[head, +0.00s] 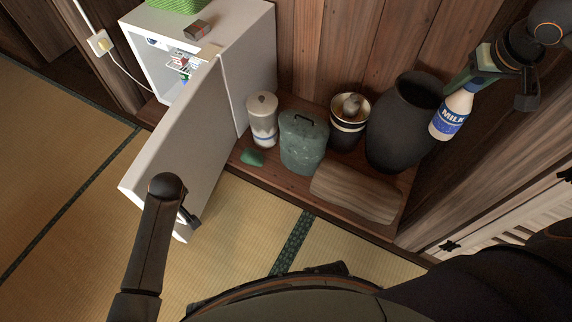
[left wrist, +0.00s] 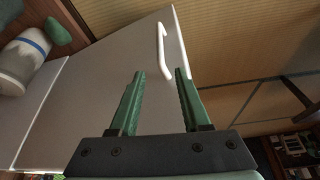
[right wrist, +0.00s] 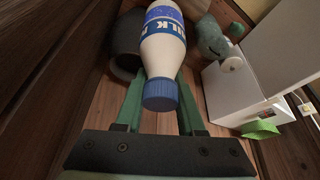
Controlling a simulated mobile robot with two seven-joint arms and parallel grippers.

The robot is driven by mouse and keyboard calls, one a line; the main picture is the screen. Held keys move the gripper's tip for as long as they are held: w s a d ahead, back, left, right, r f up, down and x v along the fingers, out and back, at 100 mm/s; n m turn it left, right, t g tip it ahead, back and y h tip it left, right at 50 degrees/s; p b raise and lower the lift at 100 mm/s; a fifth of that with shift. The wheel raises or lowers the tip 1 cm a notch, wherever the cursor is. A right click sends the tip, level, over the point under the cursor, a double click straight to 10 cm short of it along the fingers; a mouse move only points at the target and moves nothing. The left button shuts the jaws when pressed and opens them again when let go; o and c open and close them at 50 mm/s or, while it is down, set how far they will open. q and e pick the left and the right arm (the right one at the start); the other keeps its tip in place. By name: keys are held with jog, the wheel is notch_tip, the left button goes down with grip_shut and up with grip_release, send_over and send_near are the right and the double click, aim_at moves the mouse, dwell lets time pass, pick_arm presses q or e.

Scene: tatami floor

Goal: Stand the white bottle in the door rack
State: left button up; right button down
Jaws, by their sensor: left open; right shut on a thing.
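The white bottle (head: 452,112) has a blue "MILK" label and a blue cap. My right gripper (head: 470,80) is shut on it, holding it tilted in the air at the right. In the right wrist view the bottle (right wrist: 163,45) has its cap between the fingers (right wrist: 158,90). The white fridge (head: 238,35) stands open at the upper left. Its door (head: 185,150) shows its outer face; the door rack is hidden behind it. My left gripper (left wrist: 155,85) is open and empty beside the door's outer face, near the white handle (left wrist: 163,50).
A wooden ledge right of the fridge holds a white jar (head: 262,118), a green lidded pot (head: 303,145), a dark pot (head: 347,125), a big black vase (head: 400,120) and a log (head: 355,192). A green basket (head: 178,6) and small box (head: 197,29) top the fridge. Tatami (head: 70,190) is clear.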

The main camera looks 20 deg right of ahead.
jog(key=shift+r, duration=0.35)
pick_arm(q)
jog(key=shift+s+d+r, duration=0.15)
jog(key=shift+s+r, duration=0.05)
jog(key=shift+r, duration=0.3)
